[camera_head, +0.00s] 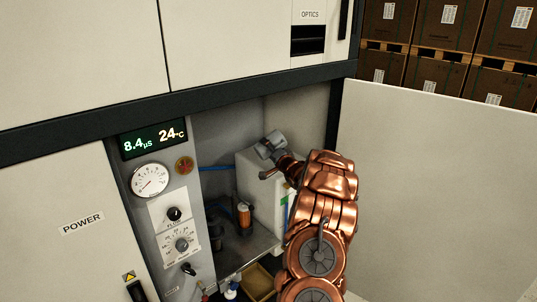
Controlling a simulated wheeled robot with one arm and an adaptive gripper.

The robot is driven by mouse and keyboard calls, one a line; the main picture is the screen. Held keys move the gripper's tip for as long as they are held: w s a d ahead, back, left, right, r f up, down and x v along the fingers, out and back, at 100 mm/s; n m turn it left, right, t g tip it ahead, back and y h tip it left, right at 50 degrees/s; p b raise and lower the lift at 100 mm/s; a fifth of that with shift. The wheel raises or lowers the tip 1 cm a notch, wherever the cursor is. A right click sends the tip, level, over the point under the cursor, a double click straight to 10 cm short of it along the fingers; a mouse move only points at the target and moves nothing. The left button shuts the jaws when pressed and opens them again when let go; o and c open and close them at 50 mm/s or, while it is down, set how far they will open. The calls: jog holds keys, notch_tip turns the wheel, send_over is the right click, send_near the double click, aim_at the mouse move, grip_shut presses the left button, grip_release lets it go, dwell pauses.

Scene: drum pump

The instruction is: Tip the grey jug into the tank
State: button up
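The grey jug (270,145) is small in view, tilted over above the top of the white tank (254,185) inside the open cabinet. My gripper (275,160) is at the jug, at the end of my copper arm, and appears shut on it. The arm hides part of the jug and the right side of the tank. The tank's opening and any liquid cannot be made out.
An orange-topped canister (244,215) and blue tubing stand left of the tank. A panel with a gauge (150,180) and knobs borders the cabinet on the left. The open door (430,190) stands on the right. A small wooden box (258,282) sits low.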

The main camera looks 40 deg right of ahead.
jog(key=shift+f+n+b, duration=0.4)
jog(key=shift+n+b, duration=0.8)
jog(key=shift+b, duration=2.5)
jog(key=n+b, duration=0.1)
jog(key=n, duration=0.1)
jog(key=d+n+b, duration=0.1)
jog(key=shift+s+f+n, duration=0.15)
jog(key=shift+n, duration=0.25)
jog(key=n, duration=0.1)
jog(key=d+n, duration=0.2)
jog(key=n, duration=0.1)
jog(key=shift+s+r, duration=0.25)
jog(key=shift+r, duration=0.15)
jog(key=shift+s+d+r+n+b, duration=0.1)
jog(key=shift+d+n+b, duration=0.2)
jog(key=shift+n, duration=0.45)
jog(key=shift+s+d+r+n+b, duration=0.15)
jog(key=shift+d+n, duration=0.2)
jog(key=shift+n, duration=0.4)
